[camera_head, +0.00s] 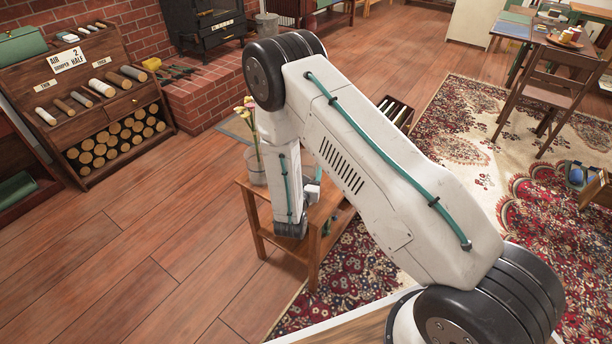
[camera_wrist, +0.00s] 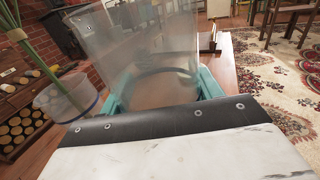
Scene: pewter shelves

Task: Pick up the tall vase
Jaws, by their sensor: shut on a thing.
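A tall, clear, see-through vase (camera_wrist: 138,38) fills the upper middle of the wrist view. My gripper (camera_wrist: 162,90) has its teal fingers on either side of it and is shut on it. I cannot tell whether its base touches the small wooden table (camera_head: 318,213). In the head view my arm hides most of the gripper and the held vase. To the left in the wrist view is a shorter translucent vessel (camera_wrist: 66,100) with green stems. In the head view this vessel (camera_head: 254,168) stands on the table with flowers in it, close beside my arm.
A dark slatted rack (camera_head: 396,112) is behind the table. A patterned rug (camera_head: 445,130) lies to the right, with a wooden chair (camera_head: 550,90). A wooden display stand (camera_head: 90,95) and brick hearth (camera_head: 205,95) are at the left. The floor left of the table is clear.

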